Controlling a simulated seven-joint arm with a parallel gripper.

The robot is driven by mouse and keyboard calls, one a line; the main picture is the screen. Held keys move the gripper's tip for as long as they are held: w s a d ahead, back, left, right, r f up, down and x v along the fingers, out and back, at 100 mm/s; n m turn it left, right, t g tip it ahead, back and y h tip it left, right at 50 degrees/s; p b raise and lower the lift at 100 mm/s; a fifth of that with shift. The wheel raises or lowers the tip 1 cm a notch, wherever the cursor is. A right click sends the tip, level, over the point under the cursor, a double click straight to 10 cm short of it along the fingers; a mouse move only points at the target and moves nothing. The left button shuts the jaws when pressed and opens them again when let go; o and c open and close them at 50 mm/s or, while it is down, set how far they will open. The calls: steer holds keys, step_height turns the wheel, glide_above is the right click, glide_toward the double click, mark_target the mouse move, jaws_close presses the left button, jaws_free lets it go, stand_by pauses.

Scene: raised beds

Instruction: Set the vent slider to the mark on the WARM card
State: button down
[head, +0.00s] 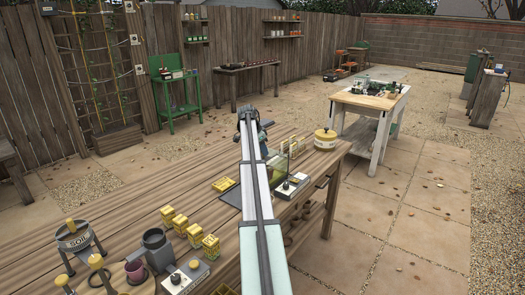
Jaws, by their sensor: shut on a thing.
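My arm rises from the bottom middle of the head view, and its far joint stands over the workbench (110,185). My gripper cannot be made out; the arm's long pale link covers that area. A small clear-walled box (280,168) shows just right of the arm, partly hidden by it. A small grey unit with a black knob (287,186) sits in front of the box. Small yellow-framed cards (303,146) stand behind the box; their words are too small to read. I cannot make out the vent slider or tell which card is WARM.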

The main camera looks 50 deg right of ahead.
steer(key=d, duration=0.3)
steer(key=shift+w+d, duration=0.15)
steer(key=shift+d, duration=0.25)
steer(key=shift+d+r, duration=0.1)
steer(key=shift+d, duration=0.3)
steer(key=c, duration=1)
jaws_free()
steer(key=v, duration=1.3)
steer(key=shift+a+r, duration=0.25)
steer(key=shift+a, duration=0.05)
